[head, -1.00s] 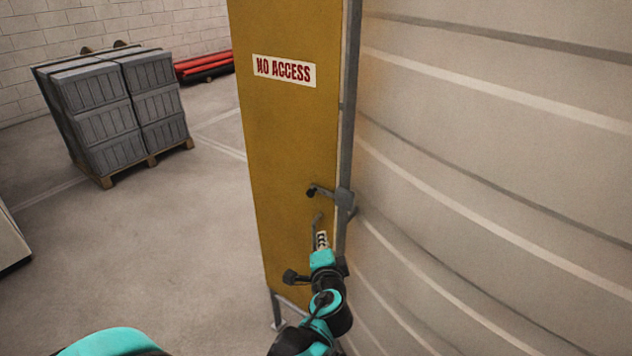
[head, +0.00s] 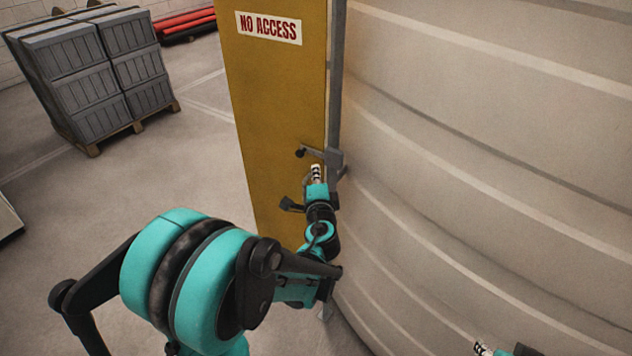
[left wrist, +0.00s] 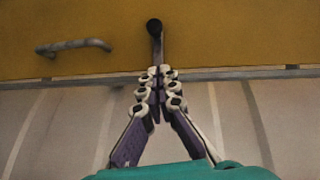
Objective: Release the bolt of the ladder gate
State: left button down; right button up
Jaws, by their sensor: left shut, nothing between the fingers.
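The yellow ladder gate (head: 275,110) stands against the tank's side. Its bolt (head: 333,160) is a grey fitting on the gate's right edge, with an arm ending in a black knob (head: 300,153). In the left wrist view the knob (left wrist: 154,25) is straight ahead of the fingertips. My left gripper (head: 316,170) is just below the bolt arm, its fingers shut and empty. The left wrist view shows the shut fingers (left wrist: 157,80) overlapping the arm's lower end; I cannot tell if they touch. A small part of my right gripper (head: 482,349) shows at the bottom right.
A grey bar handle (left wrist: 75,46) is on the gate, left of the knob. A large pale ribbed tank (head: 480,150) fills the right side. A pallet of grey crates (head: 100,75) and red pipes (head: 185,25) stand behind.

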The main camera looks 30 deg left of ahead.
aim_at(305, 151)
pick_arm(q)
jog(key=shift+w+a+f+b, duration=0.15)
jog(key=shift+w+a, duration=0.6)
jog(key=shift+a, duration=0.25)
jog(key=shift+w+a+f+b, duration=0.1)
jog(key=shift+w+a+f, duration=0.1)
jog(key=shift+w+a, duration=0.65)
jog(key=shift+w+a+f+b, duration=0.15)
jog(key=shift+w+a, duration=0.45)
jog(key=shift+a, duration=0.55)
pick_arm(e)
jog(key=shift+f, duration=0.5)
pick_arm(q)
jog(key=shift+a, duration=0.1)
jog(key=a, duration=0.2)
jog(key=a+b, duration=0.1)
jog(key=a, duration=0.1)
jog(key=shift+w+a, duration=0.2)
jog(key=shift+a, duration=0.2)
pick_arm(e)
jog(key=shift+w+a+f, duration=0.1)
jog(key=shift+a+f, duration=0.3)
jog(key=shift+a, duration=0.2)
